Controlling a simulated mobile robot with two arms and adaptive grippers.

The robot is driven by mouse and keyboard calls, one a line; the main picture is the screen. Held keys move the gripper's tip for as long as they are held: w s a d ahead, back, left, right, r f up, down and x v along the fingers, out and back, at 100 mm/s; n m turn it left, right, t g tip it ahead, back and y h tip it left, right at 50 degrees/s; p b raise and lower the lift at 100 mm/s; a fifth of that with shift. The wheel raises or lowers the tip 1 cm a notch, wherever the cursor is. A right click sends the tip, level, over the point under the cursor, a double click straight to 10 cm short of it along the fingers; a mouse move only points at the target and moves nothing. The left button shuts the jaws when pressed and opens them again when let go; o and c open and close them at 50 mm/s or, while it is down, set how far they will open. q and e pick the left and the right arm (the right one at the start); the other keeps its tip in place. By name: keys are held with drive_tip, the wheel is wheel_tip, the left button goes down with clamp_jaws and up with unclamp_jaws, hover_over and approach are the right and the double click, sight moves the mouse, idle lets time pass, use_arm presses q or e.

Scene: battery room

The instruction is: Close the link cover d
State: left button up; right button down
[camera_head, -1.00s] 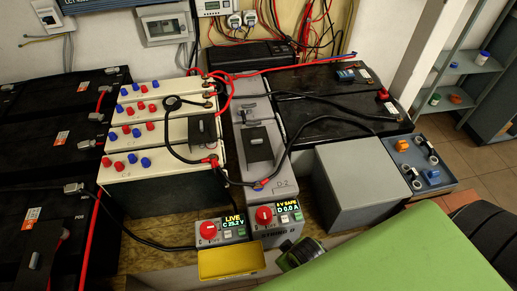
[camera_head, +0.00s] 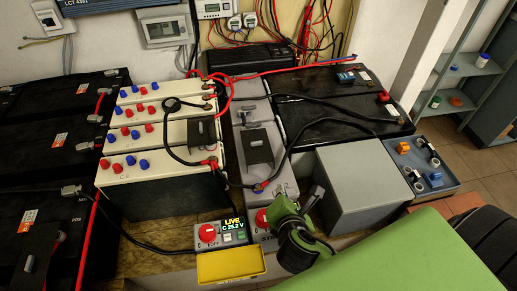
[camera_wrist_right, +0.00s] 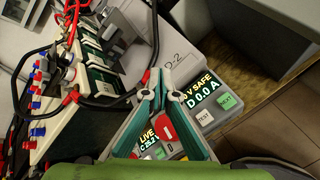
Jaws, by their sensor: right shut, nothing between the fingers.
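A dark flap (camera_head: 257,146), which looks like link cover d, stands raised at an angle on the long grey battery unit marked D-2 (camera_head: 279,180). A second dark flap (camera_head: 201,130) sits on the cream battery to its left. My right gripper (camera_head: 313,197) is in front of the D-2 unit, above and beside its control box, apart from the flap. In the right wrist view its fingers (camera_wrist_right: 157,75) are together and empty, in front of the D-2 face. My left gripper is not in view.
The D control box (camera_wrist_right: 203,97) shows "V SAFE, D 0.0 A"; the C box (camera_head: 222,232) shows "LIVE". A black cable (camera_head: 320,121) arches right of the flap. A grey box (camera_head: 358,180) stands right of my gripper. A yellow tray (camera_head: 231,265) lies in front.

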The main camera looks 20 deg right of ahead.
sight(257, 144)
drive_tip(key=w+r+n+t, duration=0.1)
drive_tip(key=n, duration=0.2)
drive_tip(key=w+a+r+n+t, duration=0.1)
drive_tip(key=n, duration=0.2)
drive_tip(key=w+a+n+t, duration=0.1)
drive_tip(key=n, duration=0.2)
drive_tip(key=shift+w+a+r+y, duration=0.1)
drive_tip(key=shift+w+r+y, duration=0.2)
drive_tip(key=shift+r, duration=0.1)
drive_tip(key=shift+n+t, duration=0.4)
drive_tip(key=shift+n, duration=0.5)
drive_tip(key=x, duration=0.8)
drive_tip(key=r+x, duration=0.1)
drive_tip(key=x, duration=0.3)
drive_tip(key=shift+w+a, duration=0.2)
drive_tip(key=shift+w, duration=0.45)
drive_tip(key=shift+w+d, duration=0.1)
drive_tip(key=shift+w, duration=0.45)
